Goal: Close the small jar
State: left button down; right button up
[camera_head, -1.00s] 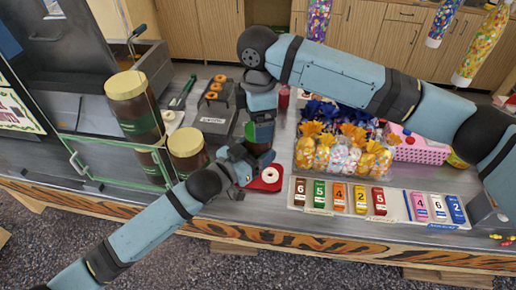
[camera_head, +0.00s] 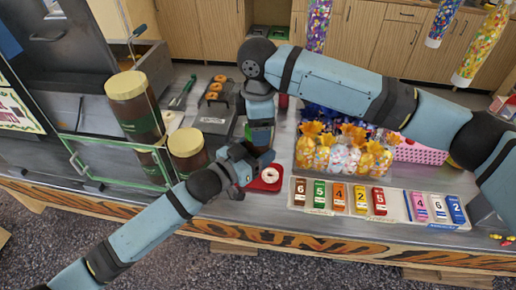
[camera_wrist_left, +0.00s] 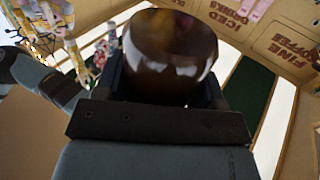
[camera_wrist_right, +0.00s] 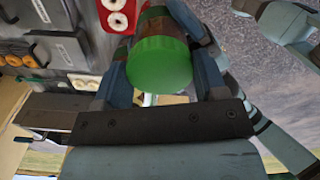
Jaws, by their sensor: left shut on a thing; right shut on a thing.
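The small jar (camera_head: 261,136) is a dark brown cylinder above the counter, over a red tray. My left gripper (camera_head: 252,160) is shut on its body from the lower left; the glossy brown body fills the middle of the left wrist view (camera_wrist_left: 170,48). My right gripper (camera_head: 261,120) comes from above, shut around the green lid (camera_wrist_right: 158,62). In the right wrist view the lid lies in line with the brown jar (camera_wrist_right: 162,25), at its top end. The fingers hide the rim, so I cannot tell whether the lid is fully seated.
Two large brown jars with cream lids (camera_head: 126,85) (camera_head: 185,142) stand left of the left gripper. A red tray (camera_head: 267,182) with a white ring donut lies below. Bagged sweets (camera_head: 340,155) and a row of numbered packets (camera_head: 340,196) are to the right.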

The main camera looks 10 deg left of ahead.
jog(key=shift+m, duration=0.4)
jog(key=o, duration=1)
jog(key=shift+r, duration=2.25)
jog(key=shift+r, duration=0.1)
jog(key=shift+c, duration=0.2)
